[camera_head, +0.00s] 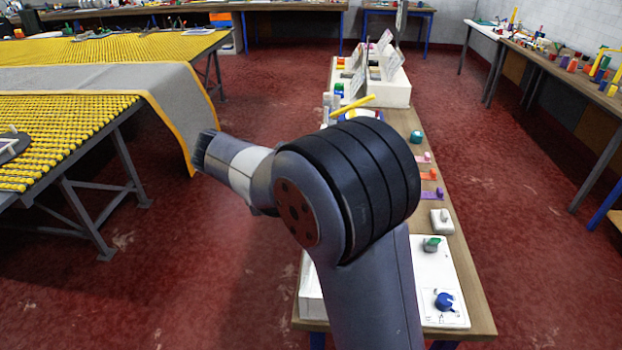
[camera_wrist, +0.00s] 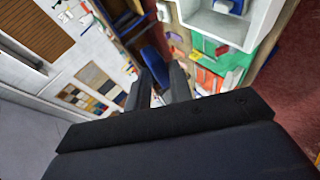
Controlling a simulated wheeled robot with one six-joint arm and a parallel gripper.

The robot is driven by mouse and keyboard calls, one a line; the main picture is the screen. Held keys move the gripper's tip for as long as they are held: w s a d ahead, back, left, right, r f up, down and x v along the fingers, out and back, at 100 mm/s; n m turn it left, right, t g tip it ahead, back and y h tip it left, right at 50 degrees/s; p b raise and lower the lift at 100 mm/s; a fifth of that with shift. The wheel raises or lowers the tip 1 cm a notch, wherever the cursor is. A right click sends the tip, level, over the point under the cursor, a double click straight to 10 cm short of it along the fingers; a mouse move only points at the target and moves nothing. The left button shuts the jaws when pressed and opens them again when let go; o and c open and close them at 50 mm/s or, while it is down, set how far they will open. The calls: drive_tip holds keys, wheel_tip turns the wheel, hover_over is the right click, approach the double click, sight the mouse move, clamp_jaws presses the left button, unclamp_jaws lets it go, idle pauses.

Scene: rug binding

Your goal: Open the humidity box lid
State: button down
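No box in view is clearly marked as the humidity box, and I cannot tell which one it is. In the head view a white box (camera_head: 398,96) with upright panels stands at the far end of the narrow wooden bench. A low white unit (camera_head: 447,262) with a green knob (camera_head: 432,244) and a blue knob (camera_head: 444,301) sits at its near end, partly behind my arm.
The narrow bench (camera_head: 481,318) carries small coloured parts and a white block (camera_head: 442,221). A table with yellow studs (camera_head: 60,135) and a grey rug (camera_head: 182,100) stands left. Another bench (camera_head: 560,85) runs along the right. Red floor (camera_head: 520,210) is clear between them.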

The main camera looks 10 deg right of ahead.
drive_tip(key=c, duration=1.4)
unclamp_jaws()
drive_tip(key=shift+a+f, duration=0.3)
drive_tip(key=shift+f, duration=0.45)
drive_tip(key=shift+r, duration=0.15)
drive_tip(key=b+v, duration=0.1)
drive_tip(key=v, duration=0.9)
drive_tip(key=shift+a+r, duration=0.3)
drive_tip(key=shift+r, duration=0.05)
drive_tip(key=p+x, duration=0.1)
drive_tip(key=x, duration=0.9)
drive_tip(key=shift+d+f, duration=0.15)
drive_tip(key=shift+d, duration=0.15)
